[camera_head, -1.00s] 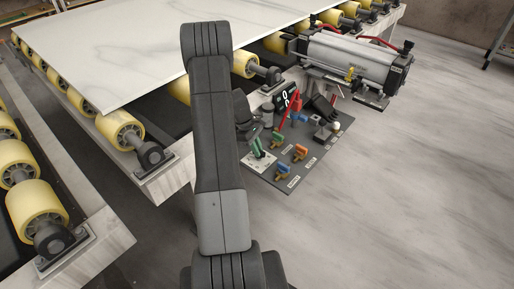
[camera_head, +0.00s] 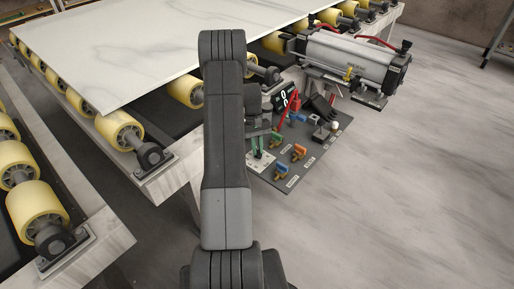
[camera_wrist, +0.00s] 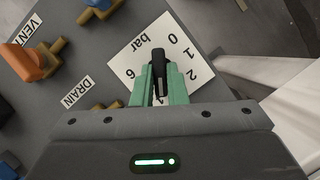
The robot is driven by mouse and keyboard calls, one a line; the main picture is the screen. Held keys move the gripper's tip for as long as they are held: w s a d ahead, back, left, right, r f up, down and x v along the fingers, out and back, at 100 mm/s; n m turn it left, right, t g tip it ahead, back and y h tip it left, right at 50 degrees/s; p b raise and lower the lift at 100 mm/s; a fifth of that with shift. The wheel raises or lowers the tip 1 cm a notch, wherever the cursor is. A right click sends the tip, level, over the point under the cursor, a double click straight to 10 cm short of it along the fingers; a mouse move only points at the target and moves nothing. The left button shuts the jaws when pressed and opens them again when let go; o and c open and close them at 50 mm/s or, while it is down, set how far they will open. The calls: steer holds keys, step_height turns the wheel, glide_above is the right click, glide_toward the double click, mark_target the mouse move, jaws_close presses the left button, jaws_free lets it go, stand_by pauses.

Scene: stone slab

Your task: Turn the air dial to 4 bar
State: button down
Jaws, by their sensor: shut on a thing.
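The air dial is a white plate (camera_wrist: 122,60) marked "bar", with 0, 1, 2 and 6 readable around a black knob (camera_wrist: 158,58). The plate appears upside down in the wrist view. Another digit shows partly between the fingers and cannot be read surely. My gripper (camera_wrist: 160,75) has green fingers shut on the knob, one on each side. The knob's pointing end is not clear, so its setting cannot be told. In the head view, the white plate (camera_head: 258,164) and my green fingertips show small beside my arm.
In the wrist view, an orange handle (camera_wrist: 28,62) is at the left, near VENT and DRAIN labels. A pneumatic cylinder (camera_head: 350,58) and rollers are behind.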

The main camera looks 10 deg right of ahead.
steer(key=shift+m, duration=0.6)
steer(key=c, duration=1.4)
jaws_free()
steer(key=shift+c, duration=0.2)
steer(key=p+v, duration=0.1)
steer(key=v, duration=1.3)
steer(key=shift+d, duration=0.25)
steer(key=shift+s+f, duration=0.1)
steer(key=b+x, duration=0.1)
steer(key=x, duration=1.2)
steer(key=shift+s+a+f, duration=0.1)
steer(key=shift+a+f, duration=0.1)
steer(key=shift+f, duration=0.15)
